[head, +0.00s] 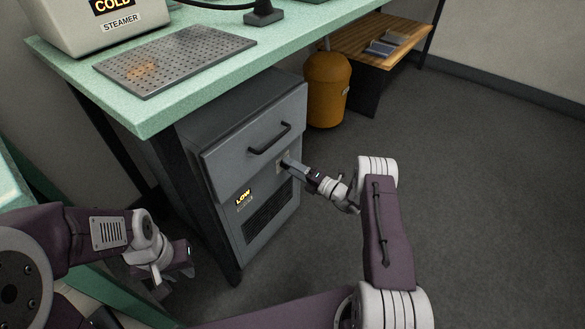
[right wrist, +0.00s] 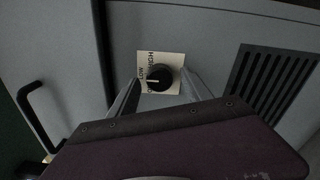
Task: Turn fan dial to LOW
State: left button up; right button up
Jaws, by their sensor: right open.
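The fan dial (right wrist: 157,78) is a round black knob with a pale pointer line, on a cream plate (right wrist: 175,59) marked LOW and HIGH. Its pointer is turned to the left in the right wrist view, near the LOW mark. My right gripper (right wrist: 162,80) is open, with one finger on each side of the dial; contact cannot be told. In the head view the right gripper (head: 289,164) reaches the cabinet front and mostly hides the dial. My left gripper (head: 178,264) hangs low at left, away from the cabinet; its jaws are unclear.
The grey cabinet (head: 222,163) stands under the green bench (head: 200,92), with a black handle (head: 270,139) above the dial and a vent (head: 269,221) below. On the bench are a steamer (head: 95,28) reading COLD and a perforated plate (head: 175,62). Floor to the right is clear.

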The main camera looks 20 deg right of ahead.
jog(key=p+v, duration=0.4)
jog(key=v, duration=0.5)
